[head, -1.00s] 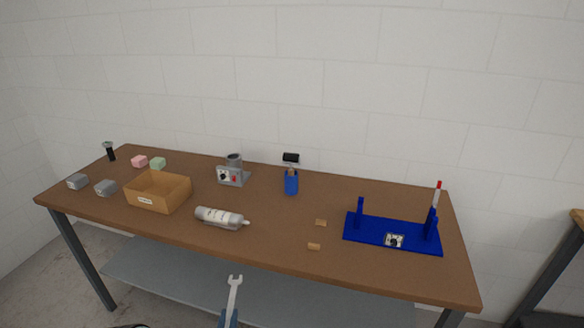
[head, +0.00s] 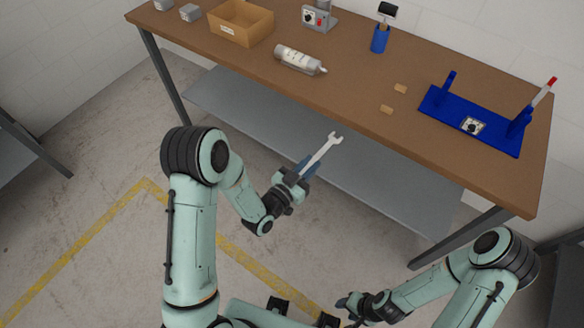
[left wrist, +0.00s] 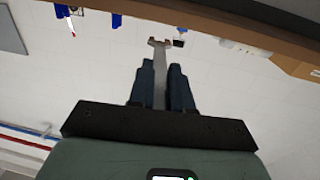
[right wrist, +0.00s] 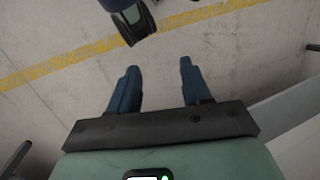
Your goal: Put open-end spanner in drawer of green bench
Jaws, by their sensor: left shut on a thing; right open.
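A light grey open-end spanner (head: 322,152) is held by my left gripper (head: 302,170), with its open jaw end pointing away toward the brown table. My left gripper is shut on the spanner, in front of the table's near edge and above the grey lower shelf. In the left wrist view the spanner (left wrist: 159,75) stands out between the two fingers (left wrist: 160,85). My right gripper (right wrist: 155,90) is open and empty over the concrete floor; it also shows low in the head view (head: 345,304). No green bench or drawer shows in these frames.
The brown table (head: 345,95) carries a cardboard box (head: 240,22), a bottle (head: 300,60), a blue holder (head: 380,38), a blue fixture (head: 470,120) and small tan blocks (head: 387,109). The grey lower shelf (head: 250,115) lies beneath. The floor (head: 80,220) at left is open, with yellow lines.

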